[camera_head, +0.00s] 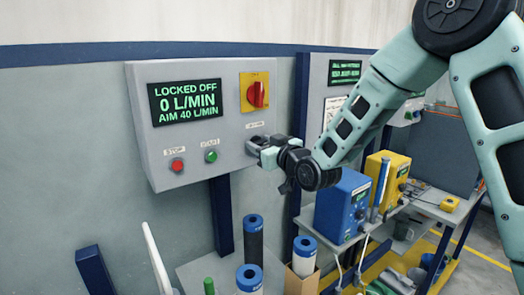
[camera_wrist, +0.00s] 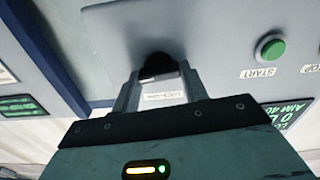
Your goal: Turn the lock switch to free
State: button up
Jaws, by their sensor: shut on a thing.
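The grey control panel (camera_head: 135,120) hangs on the wall in the head view. Its display (camera_head: 186,102) reads "LOCKED OFF 0 L/MIN AIM 40 L/MIN". My gripper (camera_head: 260,149) is at the panel's lower right, below a small label. In the wrist view, the lock switch (camera_wrist: 158,64) is a small black knob between my fingertips (camera_wrist: 158,76), and my gripper is shut on it. A label below it is upside down and hard to read. The head view hides the knob behind my gripper.
A red rotary knob on a yellow plate (camera_head: 245,99), a red stop button (camera_head: 177,165) and a green start button (camera_head: 211,156) share the panel. Blue-capped cylinders (camera_head: 252,240) stand below. A blue box (camera_head: 343,200) and yellow box (camera_head: 388,170) stand right.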

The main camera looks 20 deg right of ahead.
jog(key=n+b, duration=0.5)
jog(key=b, duration=0.4)
jog(key=n+b, duration=0.6)
jog(key=b, duration=0.3)
jog(key=n+b, duration=0.5)
jog(key=b, duration=0.4)
jog(key=shift+a+f+n, duration=0.15)
jog(key=shift+f+n, duration=0.15)
jog(key=shift+f, duration=0.05)
jog(key=shift+r, duration=0.1)
jog(key=o, duration=1)
jog(key=shift+s, duration=0.1)
